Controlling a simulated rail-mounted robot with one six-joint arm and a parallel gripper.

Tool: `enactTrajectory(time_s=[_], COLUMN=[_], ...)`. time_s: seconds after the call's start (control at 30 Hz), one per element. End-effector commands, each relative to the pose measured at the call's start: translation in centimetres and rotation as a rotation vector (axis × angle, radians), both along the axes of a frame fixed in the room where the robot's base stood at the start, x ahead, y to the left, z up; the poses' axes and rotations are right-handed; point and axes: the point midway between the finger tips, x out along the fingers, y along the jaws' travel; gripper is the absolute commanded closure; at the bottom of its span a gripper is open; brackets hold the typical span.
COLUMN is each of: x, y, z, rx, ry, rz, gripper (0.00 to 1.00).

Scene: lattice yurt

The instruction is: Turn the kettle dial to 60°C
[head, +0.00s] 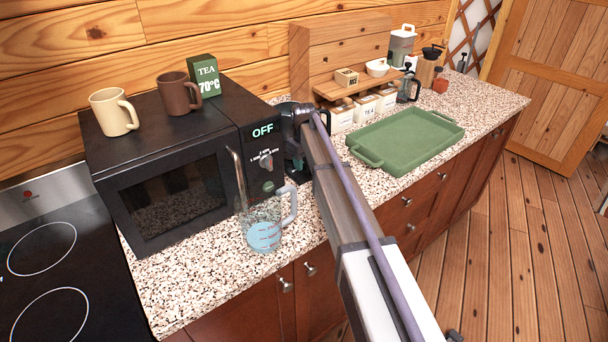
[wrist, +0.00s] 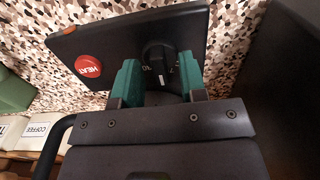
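In the wrist view a black kettle base (wrist: 110,50) lies on the speckled counter, with a red HEAT button (wrist: 88,65) on its left part. A black dial (wrist: 157,52) with a white mark stands on the base; parts of small white figures show beside it but are too small to read. My gripper (wrist: 158,82) has its two teal fingers on either side of the dial, apart from each other. I see no clear contact with it. In the head view my gripper (head: 297,118) is among dark parts right of the microwave, and my arm hides most of the kettle area.
A black microwave (head: 170,190) reading OFF carries two mugs and a green tea box (head: 203,76) marked 70°C. A glass jug (head: 265,228) with blue liquid stands in front of it. A green tray (head: 405,140) lies right of my arm; canisters (head: 363,108) stand behind.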

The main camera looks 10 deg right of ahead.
Motion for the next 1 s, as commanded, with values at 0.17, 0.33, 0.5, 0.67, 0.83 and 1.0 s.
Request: enactTrajectory(time_s=[0.17,0.33,0.5,0.67,0.83,1.0], x=[-0.01,-0.01,-0.01,-0.01,-0.01,-0.02], y=[0.0,0.0,0.0,0.0,0.0,0.0], z=[-0.23,-0.19,-0.2,-0.2,-0.21,-0.21], rx=[0.0,0.0,0.0,0.0,0.0,0.0], ry=[0.0,0.0,0.0,0.0,0.0,0.0], rz=[0.0,0.0,0.0,0.0,0.0,0.015], gripper=[0.61,0.69,0.85,1.0,1.0,1.0])
